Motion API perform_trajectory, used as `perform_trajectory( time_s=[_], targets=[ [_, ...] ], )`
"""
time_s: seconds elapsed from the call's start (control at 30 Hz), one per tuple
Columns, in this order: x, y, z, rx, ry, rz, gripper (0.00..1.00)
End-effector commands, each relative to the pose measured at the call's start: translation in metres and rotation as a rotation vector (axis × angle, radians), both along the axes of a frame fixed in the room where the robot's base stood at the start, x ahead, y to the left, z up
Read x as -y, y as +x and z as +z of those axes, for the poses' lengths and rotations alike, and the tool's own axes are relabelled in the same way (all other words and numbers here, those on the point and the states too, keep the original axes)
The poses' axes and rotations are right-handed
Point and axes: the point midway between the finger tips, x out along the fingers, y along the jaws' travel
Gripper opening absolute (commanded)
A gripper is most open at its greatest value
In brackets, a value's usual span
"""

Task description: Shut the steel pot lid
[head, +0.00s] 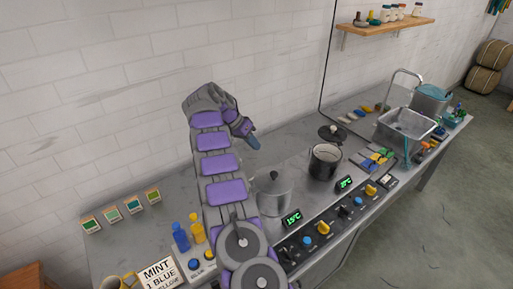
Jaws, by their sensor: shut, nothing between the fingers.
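The steel pot (276,203) stands on the bench just right of my arm, which hides part of its left side. Its grey steel lid (268,183), with a small dark knob, appears to lie flat over the pot's top; I cannot tell whether it sits fully on the rim. My gripper (254,142) is shut and empty, up above and behind the steel pot, apart from it and from the lid, pointing down to the right.
A black pot (324,163) stands open to the right, its dark lid (332,133) raised behind it. Displays, knobs (323,228) and buttons line the front edge. Blue and yellow bottles (180,237) stand at left. A sink basin (407,124) is far right.

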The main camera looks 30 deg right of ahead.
Motion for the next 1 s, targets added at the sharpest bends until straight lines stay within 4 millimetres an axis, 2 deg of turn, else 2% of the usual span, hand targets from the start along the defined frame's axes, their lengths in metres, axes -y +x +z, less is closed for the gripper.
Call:
perform_trajectory(
  time_s=[0.3,0.83,1.0],
  targets=[
    [-0.007,0.011,0.024,0.0,0.004,0.001,0.0],
    [-0.012,0.017,0.029,0.001,0.005,0.004,0.0],
    [-0.021,0.014,0.042,-0.015,0.031,0.054,0.0]
  ],
)
